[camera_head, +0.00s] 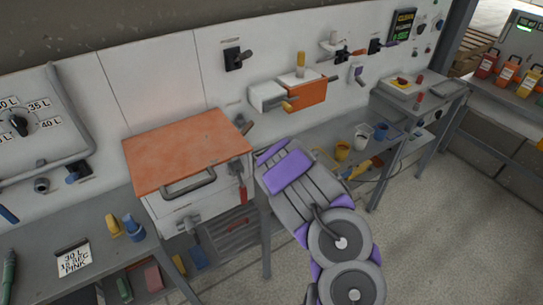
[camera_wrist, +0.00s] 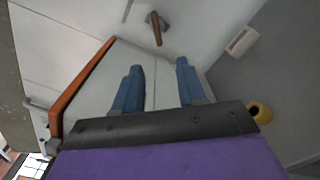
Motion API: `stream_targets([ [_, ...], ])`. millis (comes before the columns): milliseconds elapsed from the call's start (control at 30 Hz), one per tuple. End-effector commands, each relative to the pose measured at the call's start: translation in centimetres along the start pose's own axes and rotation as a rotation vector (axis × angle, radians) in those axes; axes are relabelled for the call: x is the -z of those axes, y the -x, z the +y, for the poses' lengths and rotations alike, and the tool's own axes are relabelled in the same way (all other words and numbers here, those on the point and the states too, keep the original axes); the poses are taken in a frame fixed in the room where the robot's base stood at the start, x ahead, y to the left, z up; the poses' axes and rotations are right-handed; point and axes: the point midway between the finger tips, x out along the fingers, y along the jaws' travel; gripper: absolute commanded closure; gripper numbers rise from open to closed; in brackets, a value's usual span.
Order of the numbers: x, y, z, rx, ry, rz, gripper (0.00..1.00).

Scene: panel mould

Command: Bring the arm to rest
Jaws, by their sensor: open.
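My gripper (camera_wrist: 160,82) shows in the wrist view as two blue fingers held well apart. Nothing is visible between the fingers. In the head view my purple and grey arm extends from the lower right toward the bench, and it hides the gripper. In the wrist view the fingers lie in front of a pale box side, with the edge of an orange lid (camera_wrist: 80,88) to their left. I cannot tell how far the fingers are from the box.
The orange-lidded box (camera_head: 180,150) with a dark handle (camera_head: 189,184) stands left of my arm. A wall fixture (camera_wrist: 155,27) lies beyond the fingers. Open floor (camera_head: 460,220) is at right.

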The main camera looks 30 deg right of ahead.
Motion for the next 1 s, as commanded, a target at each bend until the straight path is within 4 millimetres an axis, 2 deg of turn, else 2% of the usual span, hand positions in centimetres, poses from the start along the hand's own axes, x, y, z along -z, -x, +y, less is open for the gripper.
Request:
stream_targets([
  [467, -0.2, -0.1, 0.0, 0.012, -0.007, -0.002, 0.60],
  [567, -1.1, -0.4, 0.2, 0.062, -0.036, -0.010, 0.60],
  [733, -4.2, -0.5, 0.8, 0.241, -0.162, -0.065, 0.60],
  [867, -6.3, 0.5, 1.7, 0.393, -0.307, -0.141, 0.60],
  [1000, -7.7, 2.5, 3.0, 0.542, -0.488, -0.237, 0.60],
])
